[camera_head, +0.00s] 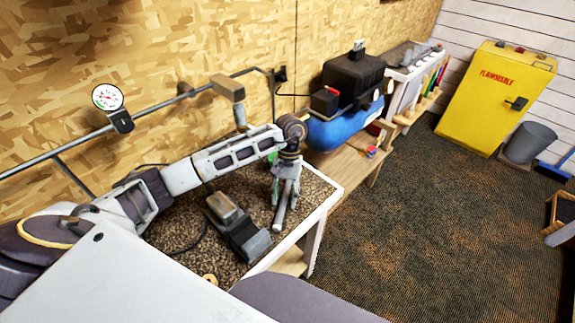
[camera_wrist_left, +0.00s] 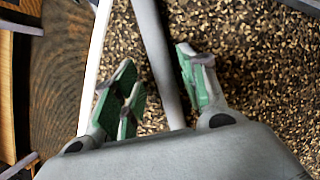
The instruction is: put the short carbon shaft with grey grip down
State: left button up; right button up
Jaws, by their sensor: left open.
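My left gripper (camera_head: 284,196) points down over the speckled bench top (camera_head: 178,213), near the bench's right end. In the left wrist view its green-padded fingers (camera_wrist_left: 158,90) are spread open. A smooth grey rod, the grey grip of the short shaft (camera_wrist_left: 158,55), runs between them with gaps on both sides. In the head view the grip's lower end (camera_head: 280,217) shows just below the fingers, over the bench. It appears to lie on the bench. The rest of the shaft is hidden by the gripper, and no bare carbon part shows clearly. My right gripper is not in view.
A dark clamp-like tool (camera_head: 236,225) stands on the bench left of the gripper. The bench's white edge (camera_wrist_left: 97,70) runs close beside the fingers. A blue compressor (camera_head: 345,128) stands beyond the bench. A yellow cabinet (camera_head: 495,98) stands across the open floor (camera_head: 430,230).

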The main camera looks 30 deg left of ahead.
aim_at(287, 191)
pick_arm(q)
jog(key=b+v, duration=0.1)
jog(key=v, duration=0.4)
jog(key=shift+w+r, duration=0.25)
jog(key=shift+r, duration=0.05)
jog(key=v, duration=0.6)
jog(key=shift+s+b, duration=0.1)
jog(key=shift+b, duration=0.2)
dwell(0.3)
dwell(0.6)
